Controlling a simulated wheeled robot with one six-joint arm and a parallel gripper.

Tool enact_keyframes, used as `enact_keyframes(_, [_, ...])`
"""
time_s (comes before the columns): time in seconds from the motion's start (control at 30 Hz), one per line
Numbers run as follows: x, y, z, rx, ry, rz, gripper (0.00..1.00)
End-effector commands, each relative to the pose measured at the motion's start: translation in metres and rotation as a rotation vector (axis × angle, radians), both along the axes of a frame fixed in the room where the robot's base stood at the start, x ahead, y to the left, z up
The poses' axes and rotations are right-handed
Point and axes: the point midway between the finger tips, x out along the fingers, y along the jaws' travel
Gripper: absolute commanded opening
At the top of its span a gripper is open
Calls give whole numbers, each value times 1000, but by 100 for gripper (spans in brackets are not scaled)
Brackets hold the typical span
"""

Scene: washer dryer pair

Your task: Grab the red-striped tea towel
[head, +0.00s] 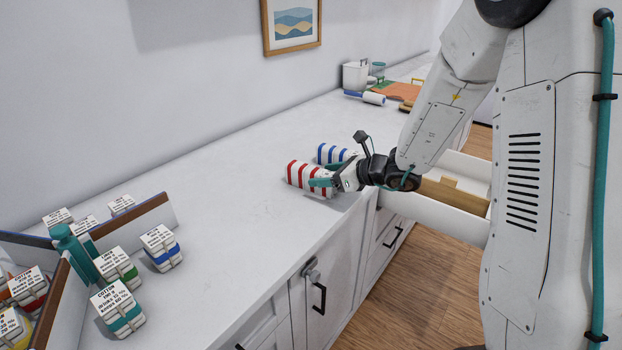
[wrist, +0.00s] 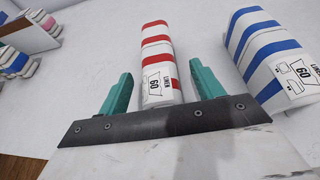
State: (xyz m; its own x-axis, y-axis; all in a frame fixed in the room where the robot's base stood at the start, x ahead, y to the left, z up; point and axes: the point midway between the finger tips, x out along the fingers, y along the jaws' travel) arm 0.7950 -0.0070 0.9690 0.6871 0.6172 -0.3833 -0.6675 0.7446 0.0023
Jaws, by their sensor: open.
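The red-striped tea towel (head: 305,177) is a white roll with red bands, lying on the white counter near its front edge. In the wrist view the red-striped towel (wrist: 157,60) lies between the two teal fingers, its labelled end close to the gripper's dark plate. My gripper (head: 330,180) is open, its fingers on either side of the towel's near end. In the wrist view my gripper (wrist: 157,88) shows gaps between the fingers and the towel. A blue-striped towel roll (head: 335,154) lies just behind it, and to the right in the wrist view (wrist: 268,55).
An open drawer (head: 440,215) juts out below the counter under my arm. Several small labelled packs (head: 161,247) and dividers (head: 130,222) stand at the left. Another roll (head: 373,98) and a white bin (head: 355,76) are at the far end. The counter (head: 230,190) between is clear.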

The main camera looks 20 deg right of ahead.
Motion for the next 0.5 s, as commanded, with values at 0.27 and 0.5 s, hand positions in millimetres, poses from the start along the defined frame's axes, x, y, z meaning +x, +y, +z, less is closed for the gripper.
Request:
enact_keyframes(0.27, [12,11,-6,-1,-1,1,66])
enact_keyframes(0.5, [12,11,-6,-1,-1,1,36])
